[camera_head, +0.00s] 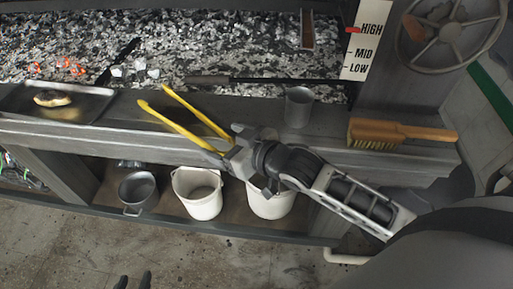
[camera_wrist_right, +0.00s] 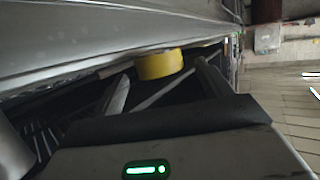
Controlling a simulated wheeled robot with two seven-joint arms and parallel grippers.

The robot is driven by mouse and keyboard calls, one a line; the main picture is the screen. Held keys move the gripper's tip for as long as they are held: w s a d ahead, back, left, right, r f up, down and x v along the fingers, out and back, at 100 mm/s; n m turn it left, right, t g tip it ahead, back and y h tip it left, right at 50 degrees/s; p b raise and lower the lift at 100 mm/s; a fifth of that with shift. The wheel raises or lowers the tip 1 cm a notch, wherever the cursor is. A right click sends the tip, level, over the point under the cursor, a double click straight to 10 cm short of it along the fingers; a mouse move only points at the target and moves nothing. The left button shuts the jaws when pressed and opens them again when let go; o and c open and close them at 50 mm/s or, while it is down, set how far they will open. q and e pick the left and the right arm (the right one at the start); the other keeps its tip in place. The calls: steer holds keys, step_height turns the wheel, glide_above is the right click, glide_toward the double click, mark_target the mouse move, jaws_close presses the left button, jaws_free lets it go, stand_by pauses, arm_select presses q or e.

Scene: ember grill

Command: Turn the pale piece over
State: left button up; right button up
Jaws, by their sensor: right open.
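The pale piece (camera_head: 52,100) lies on a dark metal tray (camera_head: 92,98) at the far left of the head view. It is cream with a browned edge. My right gripper (camera_head: 232,152) is at the near ends of two long yellow arms (camera_head: 185,127), which look like tongs and spread toward the upper left. In the right wrist view a yellow part (camera_wrist_right: 160,64) shows between the open fingers of my right gripper (camera_wrist_right: 165,85); I cannot tell whether they touch it. My left gripper (camera_head: 133,281) shows only dark fingertips, set apart, low over the floor.
Behind is a bed of ash and coals (camera_head: 200,45), with glowing embers at left. Buckets (camera_head: 198,193) sit on the shelf below.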

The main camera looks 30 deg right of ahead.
steer(key=v, duration=1.4)
steer(key=shift+r, duration=0.1)
stand_by(0.3)
